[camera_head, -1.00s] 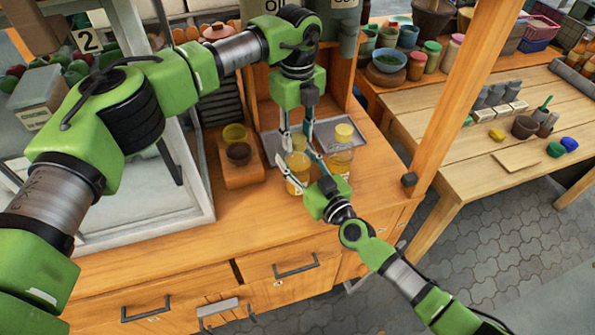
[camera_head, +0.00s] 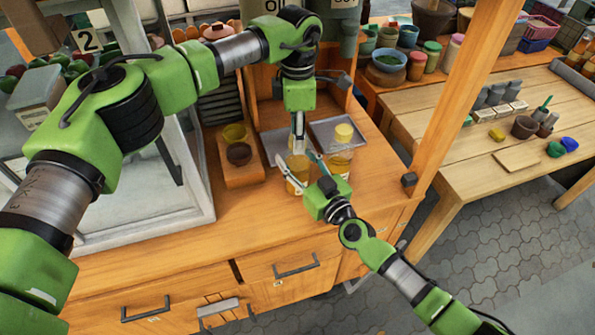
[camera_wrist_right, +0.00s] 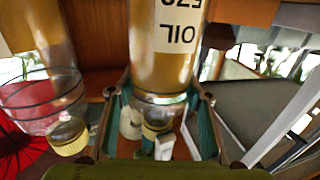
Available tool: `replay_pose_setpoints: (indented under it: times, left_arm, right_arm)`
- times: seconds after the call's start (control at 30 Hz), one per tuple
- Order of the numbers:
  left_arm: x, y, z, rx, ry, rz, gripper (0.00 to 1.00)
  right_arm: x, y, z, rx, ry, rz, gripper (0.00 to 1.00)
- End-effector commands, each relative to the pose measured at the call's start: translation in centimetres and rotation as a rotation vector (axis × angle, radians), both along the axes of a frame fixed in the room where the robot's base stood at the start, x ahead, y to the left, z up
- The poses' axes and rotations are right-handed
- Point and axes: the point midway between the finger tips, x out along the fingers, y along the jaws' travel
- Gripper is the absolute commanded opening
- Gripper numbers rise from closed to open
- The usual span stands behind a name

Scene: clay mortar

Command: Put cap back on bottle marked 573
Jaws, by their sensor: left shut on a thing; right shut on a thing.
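The oil bottle (camera_head: 297,177) with yellow contents stands near the front edge of the wooden cabinet. My right gripper (camera_head: 297,168) is shut around it from the front right. The right wrist view shows this bottle (camera_wrist_right: 168,70) upside down, its label reading OIL with the digits partly cut off. My left gripper (camera_head: 299,148) points straight down over the bottle's top and is shut. Whether the cap is fully seated cannot be told.
A second bottle (camera_head: 339,158) with a yellow cap stands close on the right. Grey trays (camera_head: 318,130) lie behind. A wooden block (camera_head: 240,175) with small round pots is to the left, beside a glass-sided case (camera_head: 150,215). The front counter is clear.

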Motion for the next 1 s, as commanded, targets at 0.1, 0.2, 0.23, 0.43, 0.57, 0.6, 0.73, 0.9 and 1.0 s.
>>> replay_pose_setpoints:
  times: [0.1,0.2,0.23,0.43,0.57,0.6,0.73,0.9,1.0]
  left_arm:
    - [0.00,0.00,0.01,0.000,-0.001,-0.244,0.05]
    - [-0.01,0.01,-0.01,0.000,-0.001,-0.457,0.05]
    - [-0.01,0.01,-0.02,0.000,-0.001,-0.520,0.05]
    - [-0.02,0.03,-0.06,0.000,-0.001,-0.943,0.05]
    - [-0.02,0.05,-0.08,0.000,-0.001,-1.212,0.05]
    - [-0.01,0.05,-0.08,0.000,-0.001,-1.285,0.05]
    - [-0.02,0.06,-0.09,0.001,-0.001,-1.439,0.05]
    - [-0.01,0.07,-0.09,0.001,-0.001,-1.433,0.41]
    - [-0.01,0.07,-0.09,0.000,-0.001,-1.432,0.50]
  right_arm:
    - [-0.04,0.00,-0.12,-0.001,0.002,0.001,0.00]
    - [-0.04,0.00,-0.12,-0.001,0.002,0.001,0.00]
    - [-0.04,0.00,-0.12,-0.001,0.002,0.001,0.00]
    - [-0.04,0.00,-0.12,-0.001,0.002,0.001,0.00]
    - [-0.04,0.00,-0.12,-0.001,0.002,0.001,0.00]
    - [-0.04,0.00,-0.12,-0.001,0.002,0.001,0.00]
    - [-0.04,0.00,-0.12,-0.001,0.002,0.001,0.00]
    - [-0.04,0.00,-0.13,0.000,0.002,0.000,0.00]
    - [-0.04,0.00,-0.13,0.000,0.002,0.000,0.00]
